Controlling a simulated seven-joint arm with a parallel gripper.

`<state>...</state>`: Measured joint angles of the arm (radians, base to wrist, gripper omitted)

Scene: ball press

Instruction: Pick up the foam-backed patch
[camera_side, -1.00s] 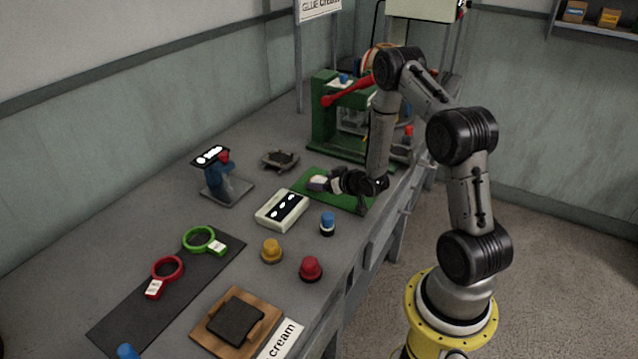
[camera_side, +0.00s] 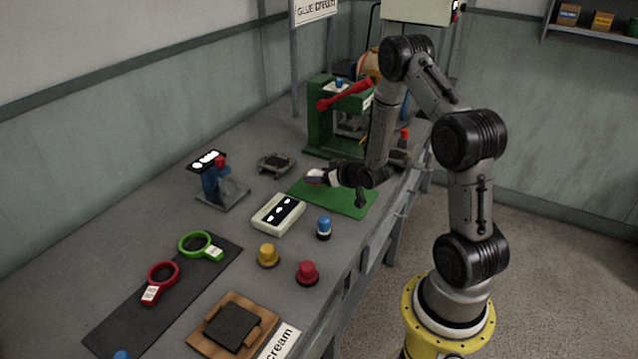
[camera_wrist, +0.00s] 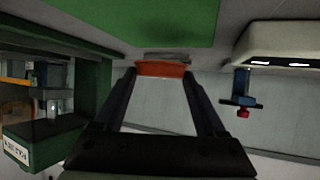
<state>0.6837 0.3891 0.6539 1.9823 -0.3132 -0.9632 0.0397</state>
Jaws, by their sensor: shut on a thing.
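My gripper (camera_side: 326,177) is over the back left part of the green mat (camera_side: 345,203) in the side view. It is shut on the patch (camera_side: 315,177), a small piece with a pale and a purplish face in that view. The patch is held just above the mat, apart from it. In the wrist view the fingers of my gripper (camera_wrist: 160,75) reach to either side of the patch (camera_wrist: 160,69), which looks orange-red there.
The green press (camera_side: 319,120) with a red lever stands behind the mat. A pale box (camera_side: 268,217) with a dark display lies in front left. A dark plate (camera_side: 277,164) and a blue stand (camera_side: 212,182) are to the left. Blue, yellow and red buttons (camera_side: 307,273) are nearer.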

